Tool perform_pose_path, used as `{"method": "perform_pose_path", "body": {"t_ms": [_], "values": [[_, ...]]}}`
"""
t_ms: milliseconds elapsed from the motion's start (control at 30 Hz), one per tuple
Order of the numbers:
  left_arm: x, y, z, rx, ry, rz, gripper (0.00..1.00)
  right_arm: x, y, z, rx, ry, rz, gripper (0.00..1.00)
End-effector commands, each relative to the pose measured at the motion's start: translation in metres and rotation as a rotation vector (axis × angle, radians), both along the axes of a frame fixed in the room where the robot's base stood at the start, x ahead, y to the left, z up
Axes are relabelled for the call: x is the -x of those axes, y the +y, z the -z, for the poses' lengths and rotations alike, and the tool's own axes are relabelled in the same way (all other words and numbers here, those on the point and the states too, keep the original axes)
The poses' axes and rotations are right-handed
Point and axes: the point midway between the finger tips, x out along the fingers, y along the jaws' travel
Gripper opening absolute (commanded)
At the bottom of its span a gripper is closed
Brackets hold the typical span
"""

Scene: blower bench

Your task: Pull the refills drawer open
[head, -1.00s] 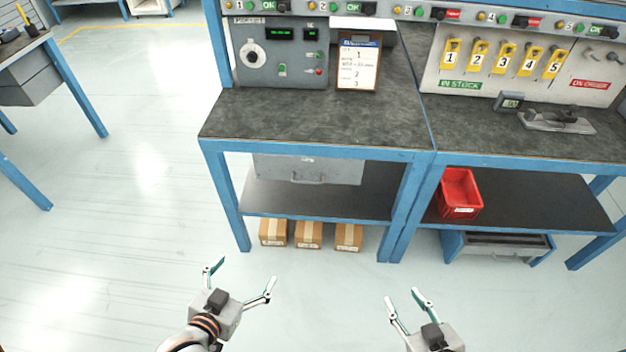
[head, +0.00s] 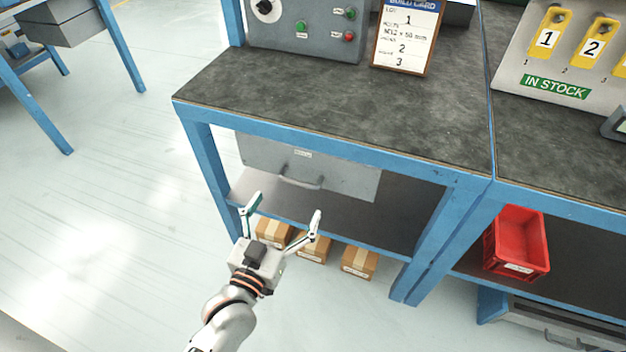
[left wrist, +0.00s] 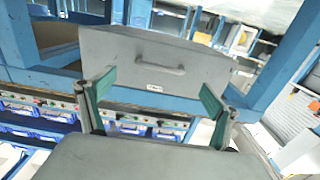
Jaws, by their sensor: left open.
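A grey drawer (head: 345,180) hangs under the left bench top, with a bar handle (head: 301,183) and a small label too small to read. It looks shut. In the left wrist view the drawer front (left wrist: 125,65), its handle (left wrist: 160,68) and its label (left wrist: 153,88) appear upside down between the fingers. My left gripper (head: 284,208) is open and empty, in front of and apart from the handle; its fingers also show in the left wrist view (left wrist: 156,90). My right gripper is out of view.
Cardboard boxes (head: 359,262) sit on the floor beneath the bench's lower shelf (head: 390,220). A red bin (head: 517,243) stands on the right shelf, above another grey drawer (head: 570,335). Blue bench legs (head: 205,165) flank the drawer.

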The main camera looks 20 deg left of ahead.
Motion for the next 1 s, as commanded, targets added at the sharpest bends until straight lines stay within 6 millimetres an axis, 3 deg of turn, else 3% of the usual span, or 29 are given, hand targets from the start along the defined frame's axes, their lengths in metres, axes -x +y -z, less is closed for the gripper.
{"method": "perform_pose_path", "body": {"t_ms": [600,1000], "values": [[-0.071,-0.002,0.000,0.001,-0.002,-0.001,0.90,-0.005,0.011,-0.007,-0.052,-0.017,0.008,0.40],[-0.078,-0.002,-0.002,0.000,-0.004,0.000,0.90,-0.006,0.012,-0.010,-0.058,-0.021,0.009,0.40]]}}
